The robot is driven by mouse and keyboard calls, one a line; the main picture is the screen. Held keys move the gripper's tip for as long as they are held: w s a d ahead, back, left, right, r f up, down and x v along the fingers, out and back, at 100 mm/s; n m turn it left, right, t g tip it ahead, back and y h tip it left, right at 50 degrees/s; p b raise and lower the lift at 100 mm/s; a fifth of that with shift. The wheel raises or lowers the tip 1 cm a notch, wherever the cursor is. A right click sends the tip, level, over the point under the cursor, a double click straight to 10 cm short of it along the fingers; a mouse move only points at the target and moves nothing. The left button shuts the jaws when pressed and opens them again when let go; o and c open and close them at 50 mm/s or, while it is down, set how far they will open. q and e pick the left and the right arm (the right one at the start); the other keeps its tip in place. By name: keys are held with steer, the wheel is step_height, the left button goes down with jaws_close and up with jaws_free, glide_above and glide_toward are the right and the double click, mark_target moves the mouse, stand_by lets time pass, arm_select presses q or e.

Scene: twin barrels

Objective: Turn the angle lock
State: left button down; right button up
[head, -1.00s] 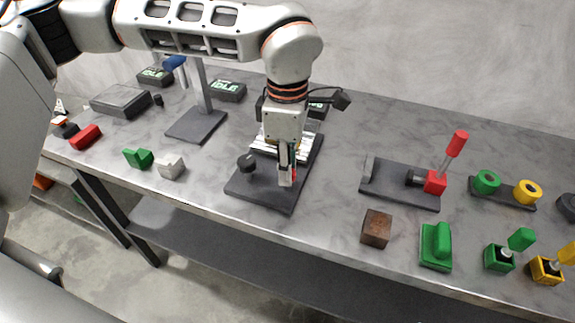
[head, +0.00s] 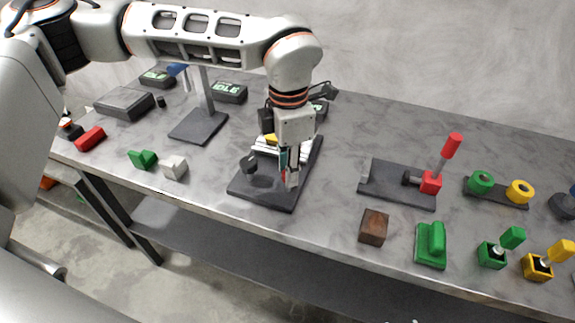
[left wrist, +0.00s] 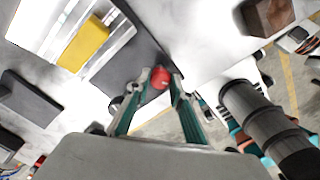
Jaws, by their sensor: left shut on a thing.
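The dark base plate (head: 262,190) of a fixture, which I take for the angle lock, lies on the bench at the middle. It carries pale rails (head: 266,149), a black knob (head: 249,164) and a yellow block (left wrist: 83,43). My left gripper (head: 288,181) points down at the right part of this fixture. In the left wrist view its teal fingers (left wrist: 161,76) are shut on a red round piece (left wrist: 160,79). In the head view the fingers hide most of that piece. My right gripper is not recognisable in either view.
To the right stand a grey plate (head: 384,189) with a red-handled lever (head: 452,146), a brown cube (head: 374,227) and a green block (head: 431,246). To the left are a grey stand (head: 199,127), a white block (head: 174,167) and a green block (head: 142,159). The bench front edge is close.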

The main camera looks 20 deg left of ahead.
arm_select(q)
steer(key=n, duration=0.5)
steer(key=shift+n+p, duration=0.3)
steer(key=n, duration=0.6)
steer(key=shift+d, duration=0.1)
steer(key=shift+n, duration=0.3)
steer(key=c, duration=1.8)
jaws_free()
steer(key=shift+o, duration=0.2)
step_height(320, 180, up, 12)
steer(key=shift+s, duration=0.1)
